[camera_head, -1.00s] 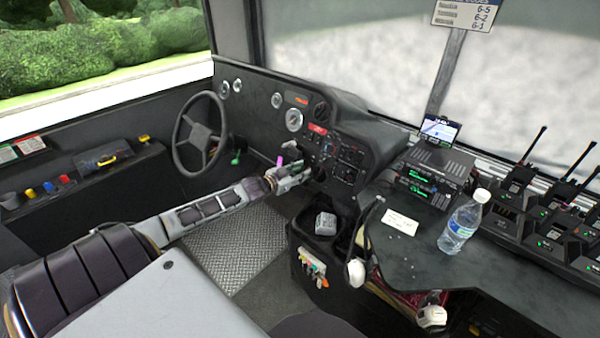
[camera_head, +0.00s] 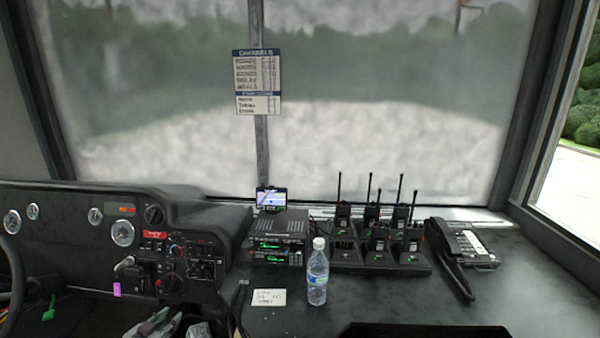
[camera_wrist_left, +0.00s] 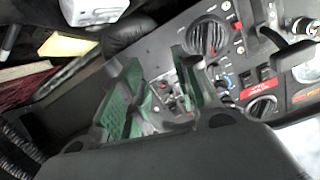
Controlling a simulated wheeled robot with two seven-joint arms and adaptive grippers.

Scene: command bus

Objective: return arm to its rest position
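My left gripper (camera_head: 155,325) shows at the bottom left edge of the head view, in front of the dashboard (camera_head: 165,262); most of my left arm is out of the picture. In the left wrist view the two green-padded fingers of my left gripper (camera_wrist_left: 155,85) stand apart. I see nothing held between them, only the dashboard panel (camera_wrist_left: 275,50) with knobs and switches behind. I cannot tell how near the fingertips are to the panel. My right arm and gripper are in neither view.
The steering wheel (camera_head: 10,285) is at far left. A radio unit (camera_head: 278,240), water bottle (camera_head: 317,272), white note (camera_head: 269,297), radio charger (camera_head: 375,258) and phone handset (camera_head: 450,262) are on the counter (camera_head: 420,300). A white object (camera_wrist_left: 95,10) shows atop the wrist view.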

